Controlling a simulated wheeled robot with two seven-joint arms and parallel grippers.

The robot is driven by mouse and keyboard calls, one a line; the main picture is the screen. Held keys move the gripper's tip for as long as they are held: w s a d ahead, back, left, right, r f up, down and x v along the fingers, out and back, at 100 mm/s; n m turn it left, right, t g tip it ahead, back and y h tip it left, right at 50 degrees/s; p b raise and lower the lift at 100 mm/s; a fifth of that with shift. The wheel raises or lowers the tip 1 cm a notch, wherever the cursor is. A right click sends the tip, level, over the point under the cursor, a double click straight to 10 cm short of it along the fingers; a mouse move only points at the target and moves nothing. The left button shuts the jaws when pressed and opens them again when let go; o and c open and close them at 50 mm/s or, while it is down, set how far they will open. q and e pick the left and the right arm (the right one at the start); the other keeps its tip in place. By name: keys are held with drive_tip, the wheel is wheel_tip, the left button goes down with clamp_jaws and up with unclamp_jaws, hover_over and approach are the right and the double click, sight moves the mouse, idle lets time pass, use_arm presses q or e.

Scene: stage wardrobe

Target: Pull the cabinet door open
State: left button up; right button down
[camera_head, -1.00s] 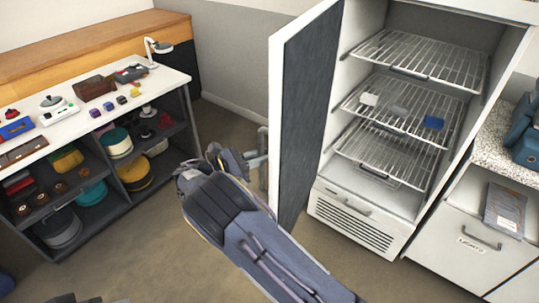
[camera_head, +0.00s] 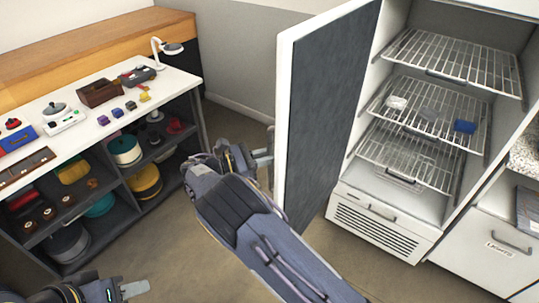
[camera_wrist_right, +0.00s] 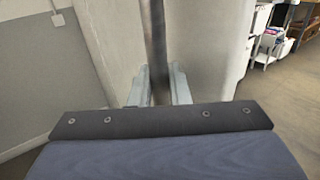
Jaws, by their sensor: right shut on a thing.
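The white cabinet door (camera_head: 282,120) stands open in the head view, its dark inner panel (camera_head: 325,110) facing the open cabinet (camera_head: 455,20). My right gripper (camera_head: 263,160) is at the outer side of the door's free edge. In the right wrist view, my right gripper (camera_wrist_right: 160,88) is shut on the upright bar handle (camera_wrist_right: 156,45), which runs between its fingers in front of the white door face (camera_wrist_right: 205,40). My left gripper (camera_head: 134,290) is low at the left of the head view, away from the door; its jaw gap is not clear.
Wire racks (camera_head: 455,62) inside the cabinet hold a blue item (camera_head: 465,126) and a white one (camera_head: 397,102). A shelf unit (camera_head: 190,85) with many items stands at left. Bare floor (camera_head: 190,245) lies between it and the cabinet. A drawer unit (camera_head: 490,255) stands at right.

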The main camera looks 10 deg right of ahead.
drive_tip(key=shift+d+r, duration=0.1)
drive_tip(key=shift+r, duration=0.05)
drive_tip(key=c, duration=1.7)
unclamp_jaws()
drive_tip(key=shift+c, duration=0.2)
drive_tip(key=o, duration=0.3)
drive_tip(key=shift+w+d, duration=0.1)
drive_tip(key=s+a+b, duration=0.1)
drive_tip(key=a, duration=0.6)
drive_tip(key=shift+s+a+b, duration=0.3)
drive_tip(key=shift+a+b, duration=0.05)
drive_tip(key=shift+a, duration=0.05)
